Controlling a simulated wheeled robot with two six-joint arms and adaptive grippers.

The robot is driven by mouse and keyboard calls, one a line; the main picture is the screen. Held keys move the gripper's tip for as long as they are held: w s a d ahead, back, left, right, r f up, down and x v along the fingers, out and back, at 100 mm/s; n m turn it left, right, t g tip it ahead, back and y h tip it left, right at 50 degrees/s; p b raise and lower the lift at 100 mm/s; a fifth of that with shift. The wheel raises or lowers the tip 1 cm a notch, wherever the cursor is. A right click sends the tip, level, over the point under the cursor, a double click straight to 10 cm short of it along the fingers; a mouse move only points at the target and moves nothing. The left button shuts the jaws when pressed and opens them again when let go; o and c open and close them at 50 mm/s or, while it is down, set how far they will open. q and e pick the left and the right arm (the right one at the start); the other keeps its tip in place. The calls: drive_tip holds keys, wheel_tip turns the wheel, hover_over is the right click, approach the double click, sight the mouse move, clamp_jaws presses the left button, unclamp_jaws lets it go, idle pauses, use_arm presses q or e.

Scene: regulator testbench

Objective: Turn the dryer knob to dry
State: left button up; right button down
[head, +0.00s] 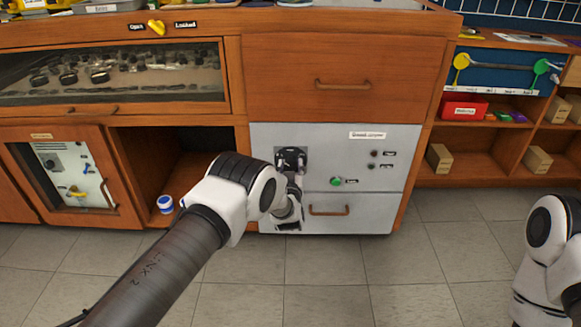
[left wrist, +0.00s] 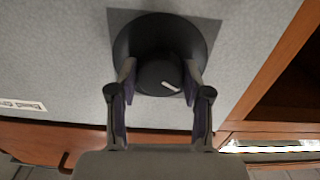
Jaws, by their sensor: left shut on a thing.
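The dryer knob (left wrist: 158,76) is a round dark knob on a wider dark base on the grey panel. It shows in the left wrist view with a short white mark, slanted, on its lower right face. My left gripper (left wrist: 160,80) has a finger on each side of the knob and is shut on it. In the head view my left gripper (head: 291,160) reaches the upper left of the grey dryer panel (head: 350,205) and largely hides the knob. The knob's position labels cannot be read. My right gripper is out of view.
The panel has a green button (head: 336,181), two small dark knobs (head: 374,154) and a drawer handle (head: 329,211). An open cubby with a blue-and-white jar (head: 165,204) lies to the left. Shelves with wooden blocks (head: 440,158) stand to the right. The tiled floor in front is clear.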

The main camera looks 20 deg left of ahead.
use_arm(q)
drive_tip(key=shift+m, duration=0.3)
drive_tip(key=m, duration=2.3)
drive_tip(key=shift+m, duration=0.3)
idle(0.4)
drive_tip(key=o, duration=1.2)
drive_tip(key=shift+c, duration=0.2)
